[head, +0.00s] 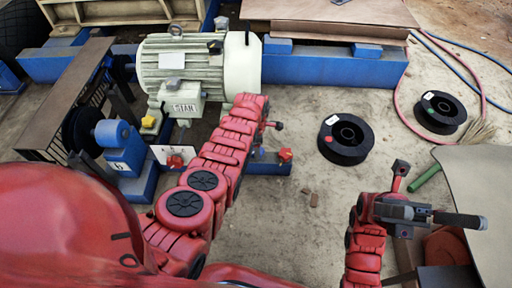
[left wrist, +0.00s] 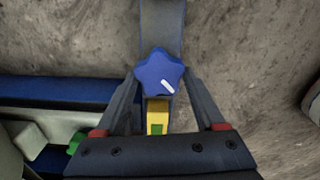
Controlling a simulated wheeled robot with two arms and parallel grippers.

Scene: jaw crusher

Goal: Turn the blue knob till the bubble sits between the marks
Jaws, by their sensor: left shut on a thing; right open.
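The blue knob (left wrist: 160,74) is star-shaped with a white line on top, pointing down and right in the left wrist view. My left gripper (left wrist: 161,80) is shut on it, with a finger on each side. A yellow block with a green window (left wrist: 157,118) shows just below the knob, partly cut off by my gripper body. I cannot make out a bubble or marks in it. In the head view my left gripper (head: 272,125) is small and largely hidden behind its arm. My right gripper (head: 415,199) is open, at the lower right, away from the knob.
A motor (head: 195,65) stands on blue beams at the back. Two black spools (head: 345,138) lie on the ground to the right. Red-topped fittings (head: 285,155) are near my left gripper. A green rod (head: 425,177) lies near my right gripper. The ground in the middle is mostly clear.

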